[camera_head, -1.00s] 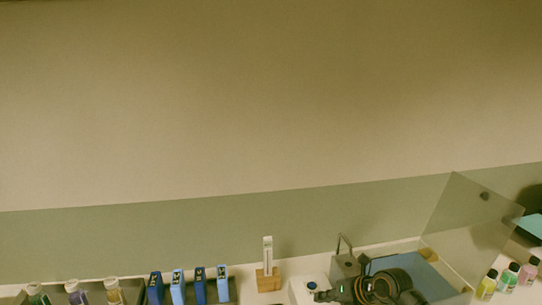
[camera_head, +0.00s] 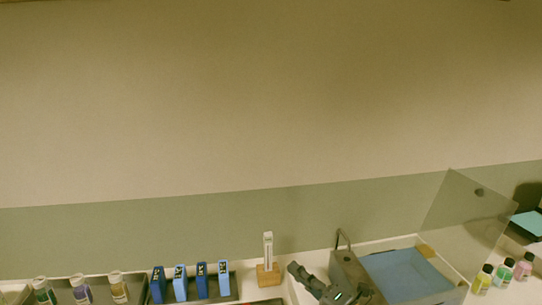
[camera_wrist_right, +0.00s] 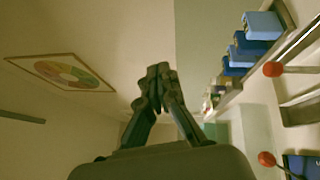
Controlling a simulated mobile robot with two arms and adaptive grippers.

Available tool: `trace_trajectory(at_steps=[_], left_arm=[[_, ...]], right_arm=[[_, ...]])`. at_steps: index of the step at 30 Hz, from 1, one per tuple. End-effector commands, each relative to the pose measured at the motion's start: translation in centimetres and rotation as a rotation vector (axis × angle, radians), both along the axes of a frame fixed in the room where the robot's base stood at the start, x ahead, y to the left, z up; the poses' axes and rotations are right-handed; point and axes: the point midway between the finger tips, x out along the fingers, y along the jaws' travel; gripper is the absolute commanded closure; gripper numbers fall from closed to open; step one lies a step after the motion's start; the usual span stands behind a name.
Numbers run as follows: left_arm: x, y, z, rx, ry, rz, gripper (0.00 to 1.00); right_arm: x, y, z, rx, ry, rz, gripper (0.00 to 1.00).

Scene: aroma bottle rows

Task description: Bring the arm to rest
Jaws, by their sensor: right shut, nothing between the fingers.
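My right gripper (camera_head: 296,270) is at the bottom of the head view, right of the wooden-based stand, with its dark fingers pointing up and left. In the right wrist view its two fingers (camera_wrist_right: 158,75) meet at the tips, shut with nothing between them. The rest of the right arm runs out of the bottom of the head view. My left gripper is not in view.
Nearby are a thermometer-like stand (camera_head: 268,260), a grey block with a handle (camera_head: 346,270) and a blue-lined box (camera_head: 410,272) with a clear raised lid (camera_head: 455,210). Blue packs (camera_head: 180,283) and capped bottles (camera_head: 80,289) stand left; small bottles (camera_head: 504,271) stand right.

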Motion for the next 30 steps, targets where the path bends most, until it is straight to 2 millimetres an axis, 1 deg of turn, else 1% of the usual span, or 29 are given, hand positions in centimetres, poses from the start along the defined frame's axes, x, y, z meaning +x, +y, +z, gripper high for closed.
trace_trajectory(at_steps=[1,2,3,5,6,8,9,11,12,13,14,15,16,18,21,25,30], left_arm=[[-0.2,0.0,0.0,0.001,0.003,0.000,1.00],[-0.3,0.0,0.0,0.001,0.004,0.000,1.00],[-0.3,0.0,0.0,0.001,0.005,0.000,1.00],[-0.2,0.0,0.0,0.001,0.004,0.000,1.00],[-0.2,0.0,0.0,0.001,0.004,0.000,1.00],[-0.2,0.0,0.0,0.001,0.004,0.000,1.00],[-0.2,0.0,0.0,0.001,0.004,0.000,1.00],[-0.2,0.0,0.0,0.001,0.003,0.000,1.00],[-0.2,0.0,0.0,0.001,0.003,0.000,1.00],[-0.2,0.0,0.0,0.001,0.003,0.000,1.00],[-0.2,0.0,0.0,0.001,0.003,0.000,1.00],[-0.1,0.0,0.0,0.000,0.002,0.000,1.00],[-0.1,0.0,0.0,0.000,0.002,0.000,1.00],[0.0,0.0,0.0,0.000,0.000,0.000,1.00],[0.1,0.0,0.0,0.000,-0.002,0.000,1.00],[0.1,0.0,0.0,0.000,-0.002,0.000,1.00],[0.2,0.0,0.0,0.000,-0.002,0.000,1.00]], right_arm=[[-0.7,-1.2,1.0,0.141,0.020,-0.071,1.00],[-1.0,-2.3,1.5,0.226,0.036,-0.124,1.00],[-1.4,-4.0,2.0,0.340,0.066,-0.198,1.00],[-2.2,-6.8,1.8,0.496,0.125,-0.315,1.00],[-2.8,-8.7,1.2,0.594,0.176,-0.398,1.00],[-4.0,-11.6,-0.4,0.728,0.266,-0.525,1.00],[-5.0,-13.3,-1.9,0.808,0.337,-0.610,1.00],[-7.0,-15.5,-4.6,0.915,0.456,-0.738,1.00],[-8.7,-16.6,-6.7,0.974,0.545,-0.823,1.00],[-10.1,-17.4,-8.2,1.016,0.617,-0.886,1.00],[-11.6,-17.8,-9.8,1.050,0.689,-0.944,1.00],[-13.7,-18.2,-11.7,1.084,0.785,-1.017,1.00],[-15.2,-18.3,-13.0,1.106,0.854,-1.064,1.00],[-18.3,-18.2,-15.2,1.133,0.993,-1.151,1.00],[-22.3,-17.6,-17.4,1.147,1.162,-1.240,1.00],[-26.8,-16.5,-19.1,1.138,1.345,-1.322,1.00],[-31.9,-15.0,-20.1,1.104,1.552,-1.392,1.00]])
